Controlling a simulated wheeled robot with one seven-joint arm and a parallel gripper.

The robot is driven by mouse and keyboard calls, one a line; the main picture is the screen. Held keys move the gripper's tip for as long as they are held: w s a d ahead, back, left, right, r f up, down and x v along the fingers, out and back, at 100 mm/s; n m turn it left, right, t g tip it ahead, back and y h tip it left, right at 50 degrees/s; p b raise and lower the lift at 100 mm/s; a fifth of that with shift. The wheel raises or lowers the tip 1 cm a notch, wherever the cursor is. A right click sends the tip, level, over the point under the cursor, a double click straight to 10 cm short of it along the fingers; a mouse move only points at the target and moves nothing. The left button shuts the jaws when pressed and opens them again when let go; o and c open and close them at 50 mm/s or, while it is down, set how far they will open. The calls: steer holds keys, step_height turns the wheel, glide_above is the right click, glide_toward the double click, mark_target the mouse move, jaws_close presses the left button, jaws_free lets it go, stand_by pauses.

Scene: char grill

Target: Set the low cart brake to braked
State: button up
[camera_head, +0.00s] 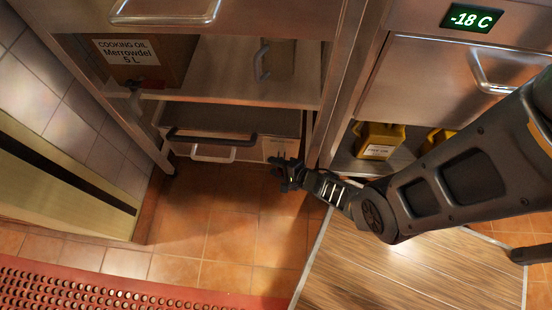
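A low steel unit (235,121) stands under the shelf, close to the floor. It may be the low cart, but I cannot tell for sure. Its front has a dark bar (212,138), a pale grey handle (213,157) below it, and a small label (281,148) at the right end. My gripper (283,178) is low over the tiles, in front of the label end in the picture. Its dark fingers are small, and I cannot tell their opening or any contact. I cannot make out a brake or its setting; the gripper may cover part of that corner.
A wood-topped surface (405,270) with a metal edge fills the lower right, under my arm. Yellow containers (378,140) stand on a low shelf at right. A cooking oil box (140,60) sits on the left shelf. Tiled floor (225,235) is clear; a red perforated mat (110,290) lies in front.

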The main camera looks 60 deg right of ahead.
steer(key=shift+o, duration=0.9)
steer(key=p+v, duration=0.3)
steer(key=v, duration=0.4)
steer(key=shift+s+r, duration=0.15)
steer(key=shift+s, duration=0.25)
